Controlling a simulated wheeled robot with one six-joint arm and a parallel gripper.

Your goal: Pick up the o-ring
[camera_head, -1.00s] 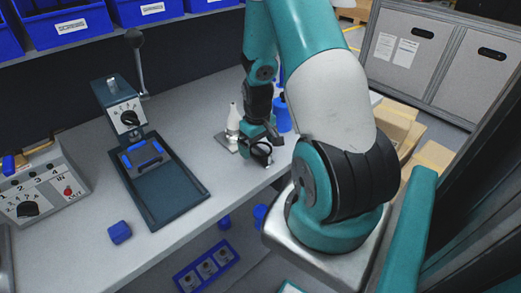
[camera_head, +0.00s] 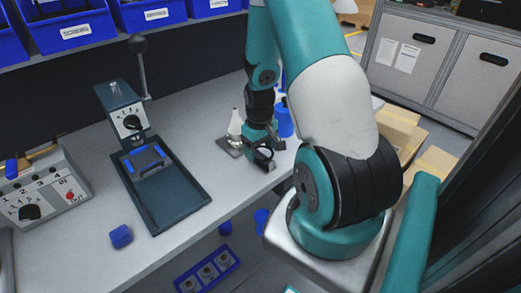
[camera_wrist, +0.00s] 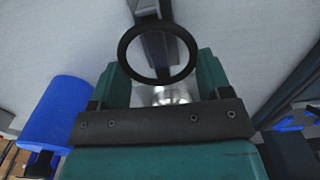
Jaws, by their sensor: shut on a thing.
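The o-ring is a black ring (camera_wrist: 124,50), seen nearly face on in the wrist view. It sits at the tips of my gripper (camera_wrist: 162,78), whose teal fingers stand on both sides of its lower part; they are shut on it. In the head view my gripper (camera_head: 261,150) points down over the right part of the grey bench, near its front edge. The o-ring shows there as a small dark ring (camera_head: 264,156). Whether it still touches the bench is hard to tell.
A blue container (camera_head: 284,122) stands behind right. A dark lever press with a tray (camera_head: 165,205) is further left, near a blue cube (camera_head: 120,236). Bench between is clear.

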